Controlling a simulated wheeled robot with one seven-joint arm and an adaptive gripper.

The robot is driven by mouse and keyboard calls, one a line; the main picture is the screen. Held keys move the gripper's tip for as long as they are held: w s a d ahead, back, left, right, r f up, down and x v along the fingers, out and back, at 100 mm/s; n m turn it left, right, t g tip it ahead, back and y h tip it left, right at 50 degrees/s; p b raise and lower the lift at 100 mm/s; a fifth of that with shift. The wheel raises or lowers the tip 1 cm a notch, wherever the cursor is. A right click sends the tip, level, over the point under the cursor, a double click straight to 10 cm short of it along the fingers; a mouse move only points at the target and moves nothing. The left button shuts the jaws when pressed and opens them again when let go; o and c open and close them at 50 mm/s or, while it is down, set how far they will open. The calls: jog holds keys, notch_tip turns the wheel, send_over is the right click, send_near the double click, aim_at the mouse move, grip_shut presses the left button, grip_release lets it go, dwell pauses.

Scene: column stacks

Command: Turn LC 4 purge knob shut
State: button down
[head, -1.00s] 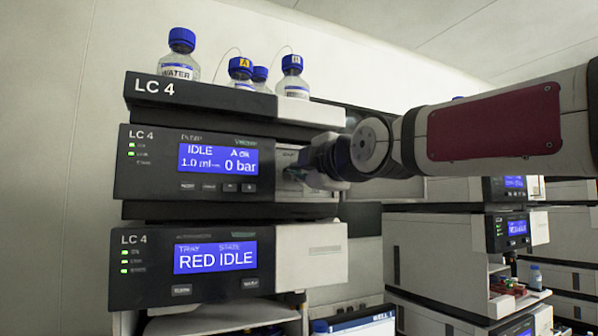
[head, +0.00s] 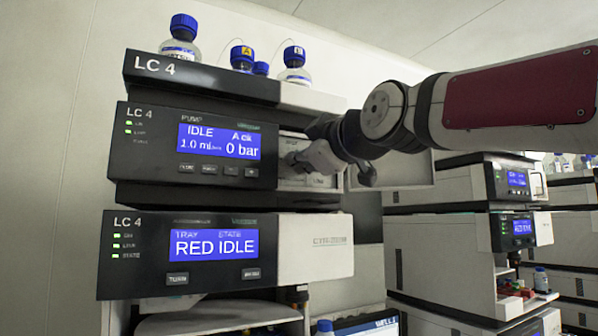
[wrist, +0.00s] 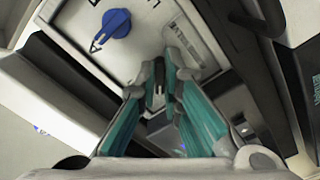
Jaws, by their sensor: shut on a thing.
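The LC 4 pump module (head: 190,150) is the middle unit of the stack in the head view, its screen reading IDLE and 0 bar. In the wrist view a blue knob (wrist: 115,24) sits on its pale panel (wrist: 150,38), with its narrow end toward a small triangle mark at lower left. My gripper (head: 300,162) is at the pump's pale right-hand section in the head view; I cannot make out the knob there. In the wrist view my gripper (wrist: 158,75) has its fingertips close together, right of and below the knob, which is not between them.
A grey flap (head: 400,180) stands out to the right of the pump. The autosampler module (head: 180,255) reads RED IDLE below. Blue-capped bottles (head: 182,38) stand on top of the stack. More instruments (head: 440,255) stand to the right.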

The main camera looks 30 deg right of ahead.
jog(key=m+b, duration=0.1)
jog(key=m, duration=0.1)
jog(key=m+b, duration=0.1)
jog(key=m, duration=0.2)
jog(key=shift+a+f+m+b, duration=0.1)
jog(key=shift+f+m+b, duration=0.1)
jog(key=shift+m+b, duration=0.8)
jog(key=shift+m, duration=1.5)
jog(key=shift+a, duration=0.1)
jog(key=c, duration=1.7)
grip_release()
jog(key=shift+r, duration=0.1)
jog(key=s, duration=1.2)
